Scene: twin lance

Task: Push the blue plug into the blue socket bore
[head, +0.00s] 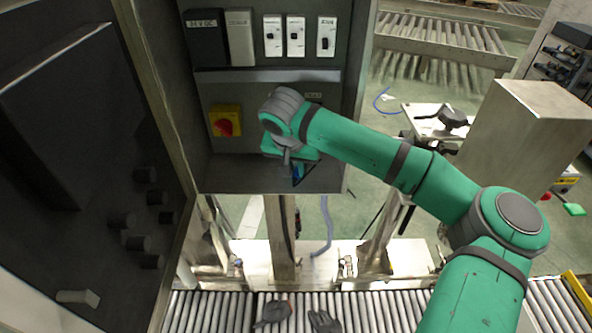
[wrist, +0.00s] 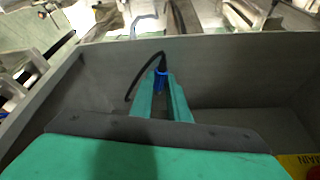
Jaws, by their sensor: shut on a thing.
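The blue plug (wrist: 160,84) sits between the two green fingers of my gripper (wrist: 163,76) in the wrist view, near their tips. A black cable (wrist: 135,77) loops from the plug's top and hangs to the left. My gripper is shut on the plug. In the head view, my wrist and gripper are inside the open grey cabinet, low down, and a small blue patch (head: 297,172) shows beside the gripper. My arm hides part of this area. I cannot make out the blue socket bore in either view.
The cabinet wall (wrist: 230,70) stands close beyond my fingers. A yellow and red switch (head: 225,122) is left of my wrist. The open cabinet door (head: 90,130) is at left. A roller conveyor (head: 210,312) with gloves (head: 325,320) runs below.

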